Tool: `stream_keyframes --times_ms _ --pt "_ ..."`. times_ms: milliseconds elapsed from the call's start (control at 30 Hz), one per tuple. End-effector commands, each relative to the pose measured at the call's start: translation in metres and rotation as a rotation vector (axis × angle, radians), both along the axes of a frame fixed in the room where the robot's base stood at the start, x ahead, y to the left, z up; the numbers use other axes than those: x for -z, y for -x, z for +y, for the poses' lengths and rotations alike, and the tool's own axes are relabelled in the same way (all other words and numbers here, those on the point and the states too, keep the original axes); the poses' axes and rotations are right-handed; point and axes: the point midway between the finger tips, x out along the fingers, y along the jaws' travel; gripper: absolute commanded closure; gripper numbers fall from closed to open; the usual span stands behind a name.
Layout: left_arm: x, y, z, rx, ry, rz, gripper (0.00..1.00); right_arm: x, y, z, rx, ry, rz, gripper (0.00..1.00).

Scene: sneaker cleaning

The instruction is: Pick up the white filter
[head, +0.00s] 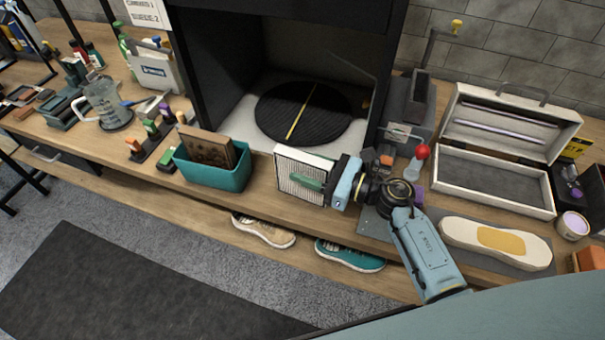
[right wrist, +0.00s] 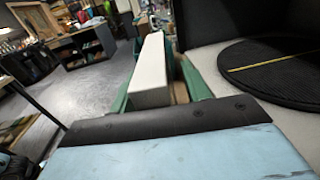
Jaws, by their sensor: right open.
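The white filter (head: 291,166), a square pleated panel in a pale frame, stands upright at the counter's front edge, between the teal bin and my right arm. My right gripper (head: 308,184) reaches it from the right, with one green finger across its front face and the other finger hidden behind it. In the right wrist view the filter (right wrist: 152,75) shows edge-on as a white slab between the two green fingers. The gripper (right wrist: 158,88) is open around it. I cannot tell whether either finger touches it. My left gripper is out of view.
A teal bin (head: 213,175) with a brown block inside stands left of the filter. Behind is a dark booth with a round black turntable (head: 325,120). An open white case (head: 495,180) and a shoe-sole-shaped piece (head: 460,232) lie right. Shoes (head: 265,232) sit below the counter.

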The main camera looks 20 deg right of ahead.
Motion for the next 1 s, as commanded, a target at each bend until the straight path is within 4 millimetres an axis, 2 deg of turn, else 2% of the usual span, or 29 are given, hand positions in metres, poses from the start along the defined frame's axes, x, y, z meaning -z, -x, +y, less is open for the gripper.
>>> stream_keyframes --times_ms 267,600,867,1000 --pt "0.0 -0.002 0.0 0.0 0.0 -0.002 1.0 0.0 -0.002 0.002 0.001 0.001 0.001 0.54" --pt "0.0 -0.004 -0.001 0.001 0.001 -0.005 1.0 0.0 -0.002 0.002 0.001 -0.001 0.001 0.99" --pt "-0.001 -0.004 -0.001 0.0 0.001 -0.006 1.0 -0.001 -0.002 0.002 0.001 0.0 0.0 1.0" --pt "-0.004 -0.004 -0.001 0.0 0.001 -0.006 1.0 -0.015 -0.002 0.001 0.001 0.001 -0.003 1.0"
